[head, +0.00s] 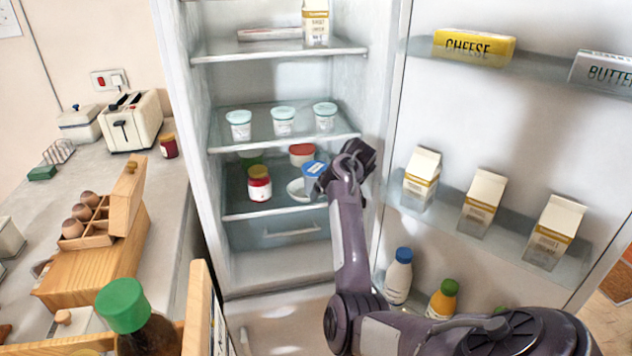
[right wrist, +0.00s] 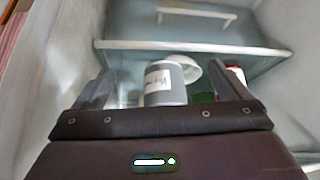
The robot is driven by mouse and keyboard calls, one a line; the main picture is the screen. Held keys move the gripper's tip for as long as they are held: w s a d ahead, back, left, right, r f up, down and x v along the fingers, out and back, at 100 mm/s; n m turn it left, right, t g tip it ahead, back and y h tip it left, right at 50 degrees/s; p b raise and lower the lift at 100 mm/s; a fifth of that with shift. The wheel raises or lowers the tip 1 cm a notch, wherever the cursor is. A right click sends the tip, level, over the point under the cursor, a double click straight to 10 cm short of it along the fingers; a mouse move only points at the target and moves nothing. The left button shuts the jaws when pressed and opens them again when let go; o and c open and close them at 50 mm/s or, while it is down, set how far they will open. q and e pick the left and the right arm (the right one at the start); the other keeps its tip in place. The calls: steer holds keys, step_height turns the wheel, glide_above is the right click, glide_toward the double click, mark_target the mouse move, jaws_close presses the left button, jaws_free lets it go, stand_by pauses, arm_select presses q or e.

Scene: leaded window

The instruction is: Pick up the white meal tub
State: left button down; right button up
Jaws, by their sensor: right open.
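A low white round dish or tub (head: 298,189) stands at the front of the fridge's lower glass shelf; I cannot tell if it is the meal tub. A blue tub (head: 315,168) with a label is to its right, partly hidden by my right gripper (head: 326,178). In the right wrist view, a grey-looking labelled tub (right wrist: 168,94) stands between and beyond the open, empty fingers of my right gripper (right wrist: 160,85). The white round thing (right wrist: 189,68) shows just beside it. A red-lidded tub (head: 302,150) is farther back. My left gripper is out of view.
A red jar (head: 259,188) stands left on the same shelf. Three small tubs (head: 283,122) stand on the glass shelf above. Cartons (head: 483,203) line the open fridge door at right. A drawer (head: 290,231) lies below.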

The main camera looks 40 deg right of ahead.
mark_target(318, 169)
steer(key=w, duration=0.2)
steer(key=w+d, duration=0.1)
steer(key=w, duration=0.2)
steer(key=w+d, duration=0.1)
steer(key=w, duration=0.2)
steer(key=shift+d, duration=0.2)
steer(key=shift+w+d, duration=0.25)
steer(key=shift+w, duration=0.4)
steer(key=shift+w+d, duration=0.2)
steer(key=shift+w, duration=0.4)
steer(key=shift+w+f, duration=0.3)
steer(key=shift+f, duration=0.3)
steer(key=shift+d+r, duration=0.1)
steer(key=c, duration=1.4)
steer(key=shift+o, duration=0.2)
